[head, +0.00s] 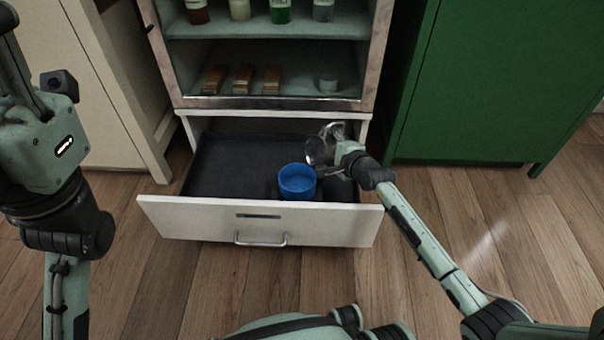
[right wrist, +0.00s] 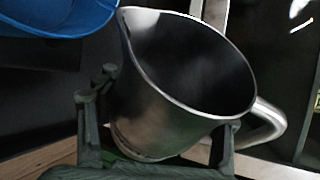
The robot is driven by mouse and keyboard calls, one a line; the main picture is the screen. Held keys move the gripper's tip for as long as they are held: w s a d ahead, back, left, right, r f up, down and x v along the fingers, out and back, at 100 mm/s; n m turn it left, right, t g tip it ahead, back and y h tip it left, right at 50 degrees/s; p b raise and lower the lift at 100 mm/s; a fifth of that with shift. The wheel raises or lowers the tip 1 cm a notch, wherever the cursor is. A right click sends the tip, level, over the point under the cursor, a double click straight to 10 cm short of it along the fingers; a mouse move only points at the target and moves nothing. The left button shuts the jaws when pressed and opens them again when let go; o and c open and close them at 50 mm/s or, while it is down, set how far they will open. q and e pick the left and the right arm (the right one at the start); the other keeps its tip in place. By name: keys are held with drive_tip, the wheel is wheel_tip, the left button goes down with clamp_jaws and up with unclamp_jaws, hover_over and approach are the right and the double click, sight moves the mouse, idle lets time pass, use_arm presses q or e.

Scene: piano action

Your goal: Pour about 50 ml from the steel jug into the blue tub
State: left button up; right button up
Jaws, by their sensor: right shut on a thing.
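The blue tub (head: 297,182) stands in the open drawer, toward its right side; its edge shows at the top left of the right wrist view (right wrist: 60,14). The steel jug (head: 317,150) is just right of and behind the tub in the head view. My right gripper (head: 340,154) is shut on the jug, one finger on each side of its body in the right wrist view. The jug's spout (right wrist: 124,22) points toward the tub there, and its handle is on the far side. The jug's inside looks dark; I see no liquid or stream. My left gripper is out of view.
The white drawer (head: 190,218) is pulled out below a cabinet with bottles (head: 280,12) and wooden blocks (head: 243,78) on its shelves. A green cabinet (head: 480,90) stands right, a cream one (head: 110,90) left. The drawer's left half is empty.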

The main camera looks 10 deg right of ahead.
drive_tip(key=shift+a, duration=0.35)
drive_tip(key=shift+f+m+y, duration=0.3)
drive_tip(key=shift+f+m, duration=0.1)
drive_tip(key=shift+r+m+g, duration=0.15)
drive_tip(key=shift+m+g, duration=0.15)
drive_tip(key=shift+g, duration=0.1)
drive_tip(key=shift+a+r+m+y, duration=0.15)
drive_tip(key=shift+a+m+y, duration=0.05)
drive_tip(key=shift+m+y, duration=0.25)
drive_tip(key=shift+g+y, duration=0.25)
drive_tip(key=shift+g, duration=0.05)
idle(0.6)
